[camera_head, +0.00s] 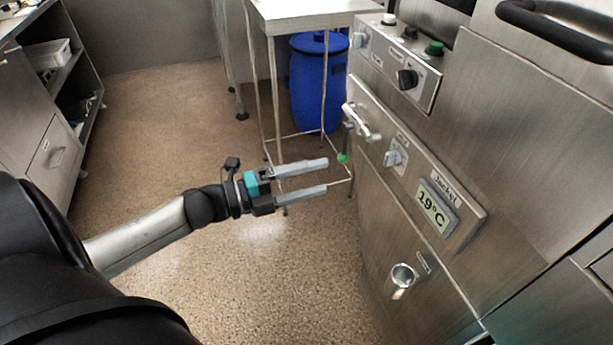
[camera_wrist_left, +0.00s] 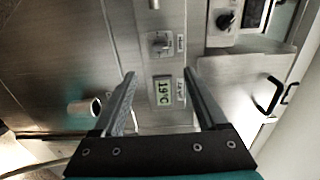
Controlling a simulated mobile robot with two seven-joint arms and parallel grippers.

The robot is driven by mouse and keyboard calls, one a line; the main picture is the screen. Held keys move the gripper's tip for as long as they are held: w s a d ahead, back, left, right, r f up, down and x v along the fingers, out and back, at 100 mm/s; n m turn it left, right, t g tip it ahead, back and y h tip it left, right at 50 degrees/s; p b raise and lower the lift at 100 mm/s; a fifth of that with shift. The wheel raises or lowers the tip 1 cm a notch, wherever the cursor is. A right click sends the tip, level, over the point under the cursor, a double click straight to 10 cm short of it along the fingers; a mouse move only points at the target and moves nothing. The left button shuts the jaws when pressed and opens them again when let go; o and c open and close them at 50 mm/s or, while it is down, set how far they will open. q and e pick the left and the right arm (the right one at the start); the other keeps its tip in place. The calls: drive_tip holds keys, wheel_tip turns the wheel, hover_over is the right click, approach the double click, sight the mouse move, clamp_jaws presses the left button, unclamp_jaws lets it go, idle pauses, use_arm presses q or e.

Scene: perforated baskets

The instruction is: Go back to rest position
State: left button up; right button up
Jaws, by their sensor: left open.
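My left gripper (camera_head: 328,176) reaches in from the left in the head view. Its two grey fingers are apart, and nothing is between them. It is held above the speckled floor, to the left of the steel machine's control panel (camera_head: 468,236). In the left wrist view the open fingers (camera_wrist_left: 160,84) frame the panel, with its green 19°C display (camera_wrist_left: 164,92) and a knob (camera_wrist_left: 160,43) in front. The fingers appear apart from the machine. My right gripper is in neither view.
The steel machine (camera_head: 530,130) fills the right side, with a handle (camera_head: 362,122) and a pipe outlet (camera_head: 402,278) sticking out. A steel table (camera_head: 305,8) and a blue barrel (camera_head: 318,85) stand behind. Shelving (camera_head: 62,90) is at the left. The floor (camera_head: 165,120) between is clear.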

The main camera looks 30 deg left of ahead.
use_arm(q)
drive_tip(key=shift+s+a, duration=0.35)
drive_tip(key=shift+s, duration=0.05)
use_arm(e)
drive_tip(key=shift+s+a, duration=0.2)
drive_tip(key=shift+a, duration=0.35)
use_arm(q)
drive_tip(key=shift+f, duration=0.1)
drive_tip(key=s+a+f+n+g+y, duration=0.1)
drive_tip(key=s+a+f+n+y, duration=0.15)
drive_tip(key=f+n, duration=0.45)
drive_tip(key=s+a+f+n+y, duration=0.1)
drive_tip(key=a+f+n+y, duration=0.25)
drive_tip(key=f, duration=0.65)
drive_tip(key=s+a+f+n+g+y, duration=0.1)
drive_tip(key=a+f+n+y, duration=0.3)
drive_tip(key=f, duration=0.5)
drive_tip(key=s+d+f+n+g, duration=0.4)
drive_tip(key=s+d+f+g, duration=0.1)
drive_tip(key=s+f, duration=0.5)
drive_tip(key=s+d+f+n+g+y, duration=0.1)
drive_tip(key=s+d+f+n+g, duration=0.3)
drive_tip(key=s+f, duration=0.6)
drive_tip(key=s+d+g, duration=0.1)
drive_tip(key=s+d, duration=0.1)
drive_tip(key=s, duration=0.2)
drive_tip(key=shift+s+d+f+n, duration=0.15)
drive_tip(key=shift+s+f+n, duration=0.2)
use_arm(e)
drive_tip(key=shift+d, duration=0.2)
